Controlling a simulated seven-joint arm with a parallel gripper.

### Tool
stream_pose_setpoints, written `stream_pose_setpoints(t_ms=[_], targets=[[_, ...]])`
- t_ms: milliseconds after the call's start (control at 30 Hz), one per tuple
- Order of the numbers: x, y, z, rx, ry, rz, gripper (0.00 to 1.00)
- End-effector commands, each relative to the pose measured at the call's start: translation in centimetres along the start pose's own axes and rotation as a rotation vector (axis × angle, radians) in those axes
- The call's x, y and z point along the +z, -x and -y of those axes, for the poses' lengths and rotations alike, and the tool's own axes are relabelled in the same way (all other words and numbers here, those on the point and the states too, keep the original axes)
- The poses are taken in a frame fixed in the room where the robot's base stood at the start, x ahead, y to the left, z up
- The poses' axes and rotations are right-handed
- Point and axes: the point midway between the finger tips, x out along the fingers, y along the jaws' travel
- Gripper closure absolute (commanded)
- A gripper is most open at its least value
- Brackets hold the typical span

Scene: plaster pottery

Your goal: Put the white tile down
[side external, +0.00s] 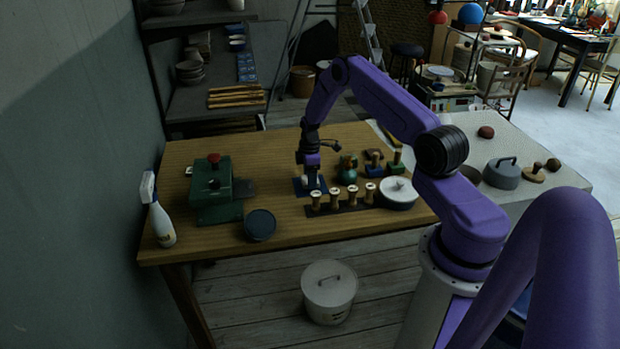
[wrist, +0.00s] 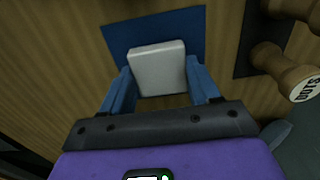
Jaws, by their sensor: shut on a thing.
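The white tile (wrist: 158,68) is a small square slab with rounded corners, held between the two blue fingers of my gripper (wrist: 160,88) in the wrist view. My gripper (side external: 309,183) is shut on it and points down at the table. A flat blue square (wrist: 190,30) lies on the wood beneath and beyond the tile; it also shows in the side view (side external: 299,190). In the side view the tile (side external: 305,180) is small and partly hidden by the gripper. I cannot tell whether the tile touches the blue square.
A dark rack with several wooden stamps (side external: 335,196) stands close by on the right. A green machine (side external: 213,190), a dark blue round dish (side external: 260,225) and a spray bottle (side external: 158,212) are to the left.

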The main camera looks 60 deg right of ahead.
Motion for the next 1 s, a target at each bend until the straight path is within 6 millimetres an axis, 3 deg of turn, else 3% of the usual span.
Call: stream_pose_setpoints(t_ms=[467, 500, 567, 1000], targets=[[0.0, -0.92, 0.01, 0.0, 0.0, 0.0, 0.78], [0.0, -0.94, 0.01, 0.0, 0.0, 0.0, 0.33], [0.0, -0.92, 0.01, 0.001, 0.0, 0.0, 0.14], [-0.04, -0.02, -0.07, 0.003, 0.0, -0.001, 0.14]])
